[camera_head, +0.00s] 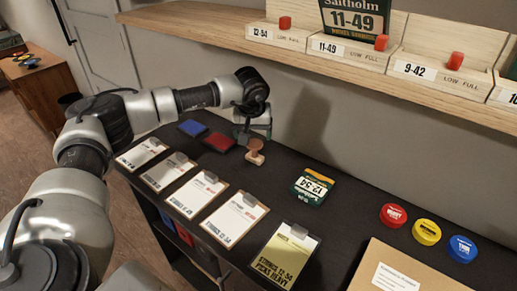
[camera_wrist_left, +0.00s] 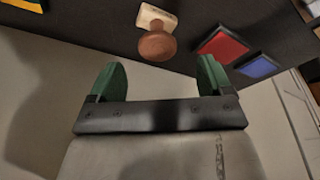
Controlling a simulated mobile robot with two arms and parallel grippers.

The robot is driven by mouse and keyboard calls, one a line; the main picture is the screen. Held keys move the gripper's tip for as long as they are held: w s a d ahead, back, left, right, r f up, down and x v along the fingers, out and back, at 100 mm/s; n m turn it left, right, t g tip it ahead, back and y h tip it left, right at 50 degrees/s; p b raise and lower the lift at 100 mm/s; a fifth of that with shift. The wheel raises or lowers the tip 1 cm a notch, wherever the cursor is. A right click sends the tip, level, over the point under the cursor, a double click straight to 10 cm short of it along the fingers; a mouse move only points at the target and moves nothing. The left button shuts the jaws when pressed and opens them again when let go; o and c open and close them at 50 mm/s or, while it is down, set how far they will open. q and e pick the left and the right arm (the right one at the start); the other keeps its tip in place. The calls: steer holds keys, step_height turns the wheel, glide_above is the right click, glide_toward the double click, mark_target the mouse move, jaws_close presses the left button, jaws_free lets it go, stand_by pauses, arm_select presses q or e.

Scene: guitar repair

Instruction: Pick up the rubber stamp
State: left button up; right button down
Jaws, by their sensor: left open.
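The rubber stamp (camera_head: 256,147) stands on the dark bench top. It has a round brown wooden handle and a pale base, and it sits in front of the red ink pad. In the left wrist view the stamp (camera_wrist_left: 157,42) lies just beyond the fingertips, roughly centred between them. My left gripper (camera_head: 246,137) is next to the stamp on its far side, close to the wall. Its green fingers (camera_wrist_left: 161,75) are apart with nothing between them. My right gripper is not in view.
A red pad (camera_head: 219,142) and a blue pad (camera_head: 193,128) lie left of the stamp. Several clipboards line the front edge, including a yellow sheet (camera_head: 284,257). A green packet (camera_head: 311,187) and red, yellow and blue tins (camera_head: 394,215) lie rightward. A wooden shelf (camera_head: 210,31) overhangs the bench.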

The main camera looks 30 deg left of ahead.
mark_target(254, 143)
arm_select(q)
steer(key=shift+x, duration=1.1)
steer(key=shift+w+f, duration=0.2)
steer(key=shift+f, duration=0.45)
steer(key=p+x, duration=0.1)
steer(key=x, duration=0.3)
steer(key=shift+w+a+f, duration=0.1)
steer(key=shift+w+f, duration=0.1)
steer(key=shift+w, duration=0.05)
steer(key=c, duration=1)
